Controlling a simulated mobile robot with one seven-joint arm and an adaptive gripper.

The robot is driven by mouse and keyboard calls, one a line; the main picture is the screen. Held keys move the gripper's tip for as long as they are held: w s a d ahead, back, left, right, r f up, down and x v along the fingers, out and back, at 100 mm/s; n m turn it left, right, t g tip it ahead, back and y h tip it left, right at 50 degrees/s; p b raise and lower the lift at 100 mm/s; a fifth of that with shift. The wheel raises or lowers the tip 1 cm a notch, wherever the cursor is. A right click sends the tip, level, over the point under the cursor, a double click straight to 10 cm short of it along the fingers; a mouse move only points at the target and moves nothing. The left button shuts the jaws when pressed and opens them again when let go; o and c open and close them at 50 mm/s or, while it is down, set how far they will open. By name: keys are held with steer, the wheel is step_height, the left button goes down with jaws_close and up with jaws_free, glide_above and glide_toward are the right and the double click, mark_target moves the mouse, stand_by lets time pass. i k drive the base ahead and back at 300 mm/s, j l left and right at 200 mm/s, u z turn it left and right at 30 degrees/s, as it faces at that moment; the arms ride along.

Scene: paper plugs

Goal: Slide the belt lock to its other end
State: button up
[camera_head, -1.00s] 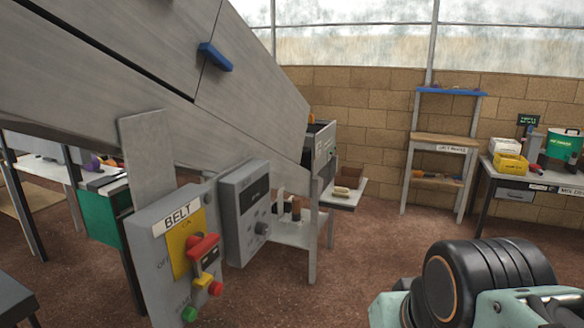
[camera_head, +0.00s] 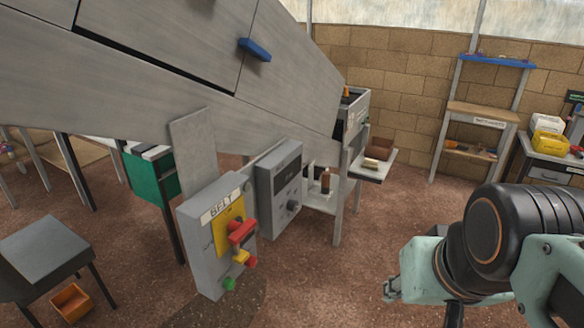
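A grey control box (camera_head: 205,265) labelled BELT hangs below the sloping grey machine, left of centre. On its face are a yellow plate (camera_head: 224,222) and a red handle (camera_head: 241,232) that sticks out to the right. A small yellow piece (camera_head: 241,257) sits just below the handle, with a red knob (camera_head: 251,262) beside it and a green button (camera_head: 229,284) lower down. I cannot tell which part is the belt lock or at which end it stands.
A grey panel box (camera_head: 279,186) with a dial is just right of the BELT box. The sloping machine (camera_head: 200,110) overhangs both. A dark grey stool (camera_head: 45,245) and an orange bin (camera_head: 70,302) are at left. The floor (camera_head: 330,275) between box and arm is clear.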

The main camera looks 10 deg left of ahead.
mark_target(240, 257)
steer(key=u, duration=1.1)
